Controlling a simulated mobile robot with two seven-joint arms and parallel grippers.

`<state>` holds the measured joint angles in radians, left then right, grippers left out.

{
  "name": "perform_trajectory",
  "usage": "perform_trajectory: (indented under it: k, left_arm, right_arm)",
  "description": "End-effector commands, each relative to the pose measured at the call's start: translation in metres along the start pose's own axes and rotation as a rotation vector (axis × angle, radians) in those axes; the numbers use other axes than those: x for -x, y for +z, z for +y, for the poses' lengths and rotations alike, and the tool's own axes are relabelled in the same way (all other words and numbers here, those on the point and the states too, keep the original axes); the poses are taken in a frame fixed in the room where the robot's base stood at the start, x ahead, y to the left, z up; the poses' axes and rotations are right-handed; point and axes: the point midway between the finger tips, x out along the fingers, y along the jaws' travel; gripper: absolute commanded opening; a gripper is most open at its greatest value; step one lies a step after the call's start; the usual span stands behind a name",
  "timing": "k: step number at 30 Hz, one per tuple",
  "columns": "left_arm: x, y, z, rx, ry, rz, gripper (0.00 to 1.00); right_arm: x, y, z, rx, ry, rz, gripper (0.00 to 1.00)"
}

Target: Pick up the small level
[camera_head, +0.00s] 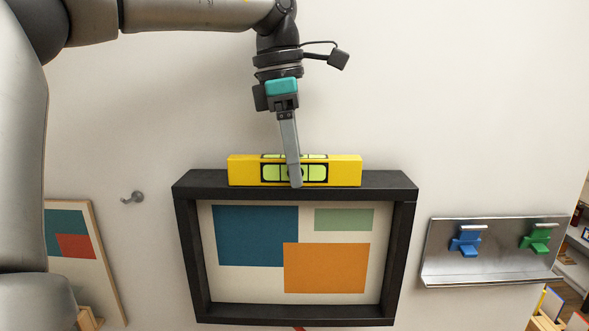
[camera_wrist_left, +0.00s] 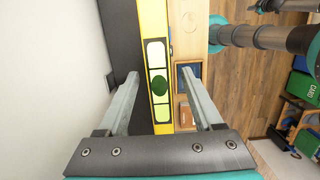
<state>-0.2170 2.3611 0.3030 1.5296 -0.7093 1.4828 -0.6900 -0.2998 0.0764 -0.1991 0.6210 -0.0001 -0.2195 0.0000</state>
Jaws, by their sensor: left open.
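The small level is a yellow bar with bright green vials (camera_head: 244,170). In the head view it lies along the top edge of the black picture frame (camera_head: 192,255). My left gripper (camera_head: 294,180) points down at it, with one grey finger crossing in front of the level near its middle and the other finger hidden. In the left wrist view my open left gripper (camera_wrist_left: 160,74) has one finger on each side of the level (camera_wrist_left: 158,85), with visible gaps. I cannot tell whether either finger touches it.
The frame hangs on a pale wall. A metal hook (camera_head: 133,197) and a leaning picture (camera_head: 70,245) are to its left. A metal ledge (camera_head: 490,272) with a blue clip (camera_head: 466,241) and a green clip (camera_head: 536,238) is to its right. The wall above is clear.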

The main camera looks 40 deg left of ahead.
Motion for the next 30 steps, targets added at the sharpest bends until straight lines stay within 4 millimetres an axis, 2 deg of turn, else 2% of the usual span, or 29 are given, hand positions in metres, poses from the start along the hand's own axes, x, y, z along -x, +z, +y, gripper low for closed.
perform_trajectory:
  k: [2, 18, 30]
  left_arm:
    - [0.0, -0.0001, 0.0001, 0.0, 0.0, 0.0, 0.61]
    - [0.0005, 0.0, 0.0, 0.0, 0.0, 0.0, 0.0]
    - [0.0009, 0.0002, 0.0001, 0.0, 0.001, -0.001, 0.0]
  right_arm:
    - [-0.0001, -0.0002, -0.0002, 0.0, 0.0, 0.0, 0.0]
    - [-0.0001, 0.0001, 0.0001, 0.002, 0.0, -0.001, 0.0]
    - [0.0, 0.0009, 0.0022, 0.003, 0.003, -0.002, 0.0]
